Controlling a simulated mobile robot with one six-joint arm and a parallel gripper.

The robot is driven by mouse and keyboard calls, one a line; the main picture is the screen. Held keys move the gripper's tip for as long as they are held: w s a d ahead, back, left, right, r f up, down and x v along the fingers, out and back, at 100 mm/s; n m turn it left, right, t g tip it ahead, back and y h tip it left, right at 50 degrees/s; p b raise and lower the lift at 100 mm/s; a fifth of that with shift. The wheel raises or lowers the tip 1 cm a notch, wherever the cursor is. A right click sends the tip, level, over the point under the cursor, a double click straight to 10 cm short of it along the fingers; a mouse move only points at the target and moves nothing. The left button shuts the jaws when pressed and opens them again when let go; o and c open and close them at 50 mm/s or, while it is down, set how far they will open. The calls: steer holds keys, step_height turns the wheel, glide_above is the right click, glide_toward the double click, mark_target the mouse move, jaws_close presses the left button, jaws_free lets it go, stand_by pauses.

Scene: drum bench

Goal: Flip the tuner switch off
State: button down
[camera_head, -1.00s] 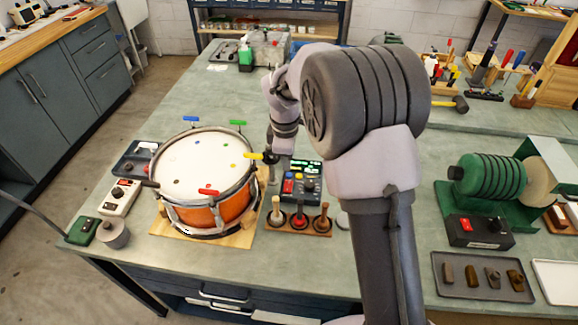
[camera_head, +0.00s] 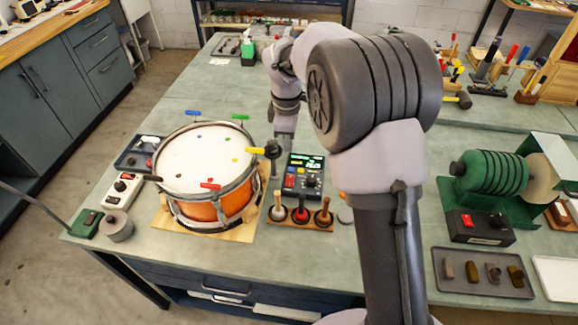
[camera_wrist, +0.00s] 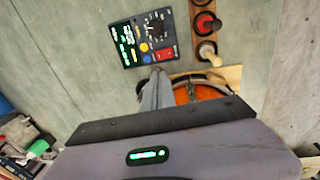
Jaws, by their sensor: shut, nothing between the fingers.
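The tuner (camera_head: 312,184) is a dark box with a lit green display, standing on the bench right of the drum (camera_head: 190,163). In the wrist view the tuner (camera_wrist: 130,52) shows a lit display, a round dial, yellow and blue round parts, and a red switch (camera_wrist: 165,54) at its lower right corner. I cannot tell which way the switch is tipped. My gripper (camera_wrist: 158,75) is shut and empty, with its fingertips just below the red switch in the wrist view. I cannot tell whether they touch the tuner. In the head view the fingers are hard to make out.
A wooden holder with several upright handled tools (camera_head: 301,215) stands in front of the tuner. The drum, with coloured keys around its rim, is close on the left. A green machine (camera_head: 488,176) and a tray (camera_head: 470,287) are at right. Bare bench lies behind the tuner.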

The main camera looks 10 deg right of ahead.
mark_target(289, 178)
steer(key=f+b, duration=0.2)
steer(key=f, duration=0.2)
steer(key=w+f+b, duration=0.1)
steer(key=f+b, duration=0.1)
steer(key=f, duration=0.3)
steer(key=f+b, duration=0.2)
steer(key=f, duration=0.3)
steer(key=shift+w+d, duration=0.3)
steer(key=shift+f, duration=0.1)
steer(key=shift+s, duration=0.15)
steer(key=shift+s+a, duration=0.25)
steer(key=shift+s, duration=0.35)
step_height(289, 178, up, 14)
steer(key=s+p, duration=0.1)
steer(key=p, duration=0.6)
steer(key=shift+s+a+p, duration=0.25)
steer(key=shift+a+p, duration=0.05)
steer(key=shift+r, duration=0.2)
